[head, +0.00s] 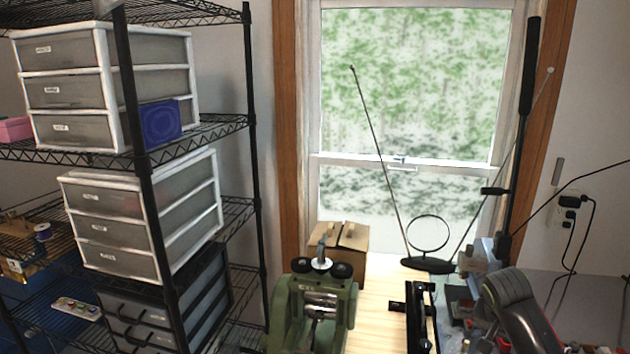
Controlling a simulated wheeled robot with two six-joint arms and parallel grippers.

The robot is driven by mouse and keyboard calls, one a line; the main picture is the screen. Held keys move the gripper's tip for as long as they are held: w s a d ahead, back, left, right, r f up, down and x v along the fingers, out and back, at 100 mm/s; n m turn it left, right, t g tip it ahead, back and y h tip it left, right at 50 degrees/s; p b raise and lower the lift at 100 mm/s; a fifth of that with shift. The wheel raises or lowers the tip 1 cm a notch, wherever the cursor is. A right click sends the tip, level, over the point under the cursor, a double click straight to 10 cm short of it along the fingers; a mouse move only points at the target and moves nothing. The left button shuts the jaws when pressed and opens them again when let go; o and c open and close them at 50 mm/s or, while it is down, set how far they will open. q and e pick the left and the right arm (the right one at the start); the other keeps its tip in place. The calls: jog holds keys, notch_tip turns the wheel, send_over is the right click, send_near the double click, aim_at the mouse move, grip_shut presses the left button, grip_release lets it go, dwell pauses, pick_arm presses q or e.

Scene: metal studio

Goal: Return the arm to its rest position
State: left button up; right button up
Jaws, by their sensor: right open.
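My right gripper (411,322) shows at the bottom, right of centre, over the light wooden worktop (378,300). It is black, its jaws are apart, and I see nothing held between them. Its lower part is cut by the picture's bottom edge. My right arm (515,300) shows dark grey at the lower right. My left arm and left gripper are not in view.
A green rolling machine (283,310) and a cardboard box (351,250) stand left of the gripper. An antenna (428,265) stands behind it, before the window. A black wire rack (135,110) with drawer units fills the left. Small items crowd the lower right.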

jog(key=s+a+f+n+y, duration=0.1)
jog(key=s+a+f+n, duration=0.25)
jog(key=s+f, duration=0.4)
jog(key=s+a+f+n, duration=0.2)
jog(key=s+a+f, duration=0.3)
jog(key=s, duration=0.5)
jog(key=s+a+r+n+t+y, duration=0.1)
jog(key=s+a+n, duration=0.1)
jog(key=s, duration=0.6)
jog(key=s+a+n+t, duration=0.1)
jog(key=s+a, duration=0.2)
jog(key=s, duration=0.5)
notch_tip(320, 180, down, 31)
jog(key=d+g+b, duration=0.2)
jog(key=b, duration=0.5)
pick_arm(q)
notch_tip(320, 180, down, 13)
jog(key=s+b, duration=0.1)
jog(key=b, duration=0.5)
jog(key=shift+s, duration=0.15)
pick_arm(e)
jog(key=s+f, duration=0.7)
jog(key=f, duration=0.4)
jog(key=s+a+f+g, duration=0.1)
jog(key=s+f, duration=0.7)
jog(key=f, duration=0.3)
jog(key=shift+a+f+y, duration=0.25)
jog(key=shift+y, duration=0.15)
